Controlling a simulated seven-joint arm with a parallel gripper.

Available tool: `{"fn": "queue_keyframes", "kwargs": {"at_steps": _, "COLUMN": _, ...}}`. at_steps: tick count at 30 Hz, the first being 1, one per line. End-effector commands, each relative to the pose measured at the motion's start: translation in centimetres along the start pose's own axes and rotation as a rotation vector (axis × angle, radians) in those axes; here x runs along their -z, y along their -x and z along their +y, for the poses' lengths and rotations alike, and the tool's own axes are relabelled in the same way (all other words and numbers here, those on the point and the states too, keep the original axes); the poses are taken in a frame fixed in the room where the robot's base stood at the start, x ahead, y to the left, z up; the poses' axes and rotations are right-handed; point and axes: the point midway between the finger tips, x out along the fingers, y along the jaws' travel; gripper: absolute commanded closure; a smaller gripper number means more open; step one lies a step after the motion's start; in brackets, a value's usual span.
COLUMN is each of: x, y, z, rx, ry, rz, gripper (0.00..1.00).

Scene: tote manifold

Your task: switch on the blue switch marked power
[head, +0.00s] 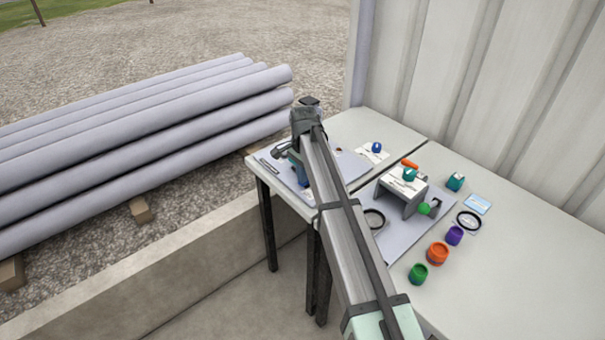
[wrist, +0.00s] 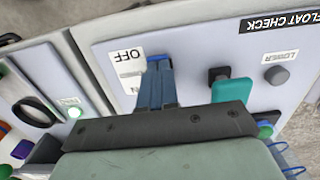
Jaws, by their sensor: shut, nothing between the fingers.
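The blue switch (wrist: 158,63) shows in the wrist view, on a pale grey panel (wrist: 190,42). Most of it is hidden behind my fingertips. A white label (wrist: 129,58) reading OFF upside down lies just left of it, with a second label partly covered below. No power marking is readable. My gripper (wrist: 157,72) is shut and empty, its blue-grey fingers together at the switch; I cannot tell whether they touch it. In the head view my gripper (head: 296,165) is low over the left table, and the arm hides the switch there.
Right of my fingers in the wrist view are a black square knob (wrist: 217,74), a teal piece (wrist: 232,91) and a grey round button (wrist: 277,75) labelled LOWER. The right table (head: 540,245) has free room.

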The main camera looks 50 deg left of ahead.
Motion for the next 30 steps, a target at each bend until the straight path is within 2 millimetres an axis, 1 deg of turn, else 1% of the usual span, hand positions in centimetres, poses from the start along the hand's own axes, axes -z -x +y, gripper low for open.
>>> {"fn": "queue_keyframes", "kwargs": {"at_steps": 6, "x": -0.3, "y": -0.7, "z": 0.1, "rx": -0.002, "ry": -0.001, "rz": 0.079, "gripper": 1.0}}
{"fn": "queue_keyframes", "kwargs": {"at_steps": 14, "x": -0.1, "y": -0.8, "z": 0.1, "rx": -0.004, "ry": -0.002, "rz": 0.075, "gripper": 1.0}}
{"fn": "queue_keyframes", "kwargs": {"at_steps": 25, "x": 1.2, "y": -0.4, "z": 0.1, "rx": -0.004, "ry": -0.004, "rz": 0.078, "gripper": 1.0}}
{"fn": "queue_keyframes", "kwargs": {"at_steps": 30, "x": 1.5, "y": -0.2, "z": 0.1, "rx": -0.004, "ry": -0.003, "rz": 0.079, "gripper": 1.0}}
